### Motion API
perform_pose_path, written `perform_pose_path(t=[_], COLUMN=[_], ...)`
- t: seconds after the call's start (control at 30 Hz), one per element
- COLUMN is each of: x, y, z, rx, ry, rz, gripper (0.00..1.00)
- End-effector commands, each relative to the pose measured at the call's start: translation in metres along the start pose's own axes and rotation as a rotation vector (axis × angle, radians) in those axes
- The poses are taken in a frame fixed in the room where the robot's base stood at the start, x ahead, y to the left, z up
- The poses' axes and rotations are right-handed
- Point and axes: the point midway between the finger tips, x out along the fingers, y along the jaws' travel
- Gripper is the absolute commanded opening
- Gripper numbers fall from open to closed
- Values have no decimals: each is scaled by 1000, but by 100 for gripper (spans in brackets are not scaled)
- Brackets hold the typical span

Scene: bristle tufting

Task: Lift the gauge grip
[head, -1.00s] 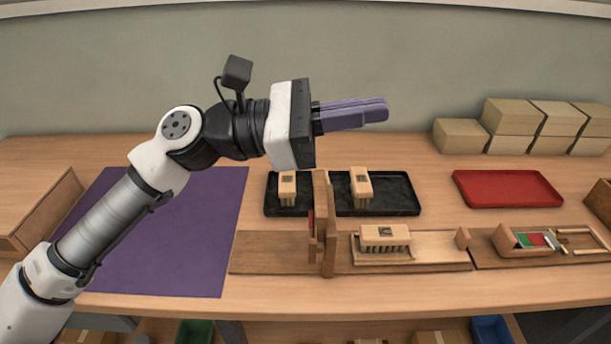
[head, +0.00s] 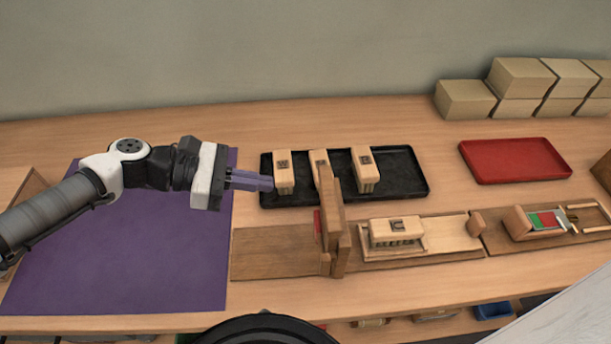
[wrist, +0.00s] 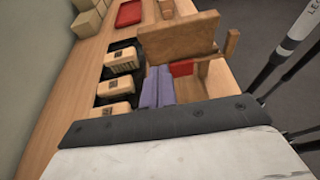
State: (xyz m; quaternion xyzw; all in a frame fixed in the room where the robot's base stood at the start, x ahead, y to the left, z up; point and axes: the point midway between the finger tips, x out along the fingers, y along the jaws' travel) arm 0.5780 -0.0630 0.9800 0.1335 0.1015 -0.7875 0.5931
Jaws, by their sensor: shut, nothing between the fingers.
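My gripper (head: 262,181), with purple fingers, is shut and empty. In the head view its tips appear just left of the leftmost brush block. It also shows in the wrist view (wrist: 157,86), pointing toward a wooden upright. That wooden upright (head: 335,230) stands across the wooden track and shows large in the wrist view (wrist: 180,38). A small red part (head: 317,223) sits at its left side and also shows in the wrist view (wrist: 182,68). I cannot tell for sure which part is the gauge grip. My gripper holds none of them.
A black tray (head: 410,183) holds three brush blocks, one partly behind the upright. Another block (head: 396,231) sits in a wooden holder on the track. A wooden piece with red and green (head: 545,220) lies right. A red tray (head: 515,172) is empty. The purple mat (head: 120,260) is clear.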

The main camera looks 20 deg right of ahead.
Motion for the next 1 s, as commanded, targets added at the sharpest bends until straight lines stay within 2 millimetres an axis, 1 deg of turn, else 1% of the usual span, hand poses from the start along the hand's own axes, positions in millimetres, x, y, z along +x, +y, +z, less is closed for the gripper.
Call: perform_pose_path(t=[0.27, 0.37, 0.47, 0.8, 0.9, 1.0], x=[0, 4, 14, 75, 88, 96], y=[0, 0, 0, -1, 0, 0], z=[0, 1, 3, 4, 3, 2], rx=[0, 0, 0, -1, 0, 0], ry=[0, -1, -1, -1, -2, -1], rz=[0, -2, -4, -4, -2, 1], gripper=[0, 0, 0, 0, 0, 0])
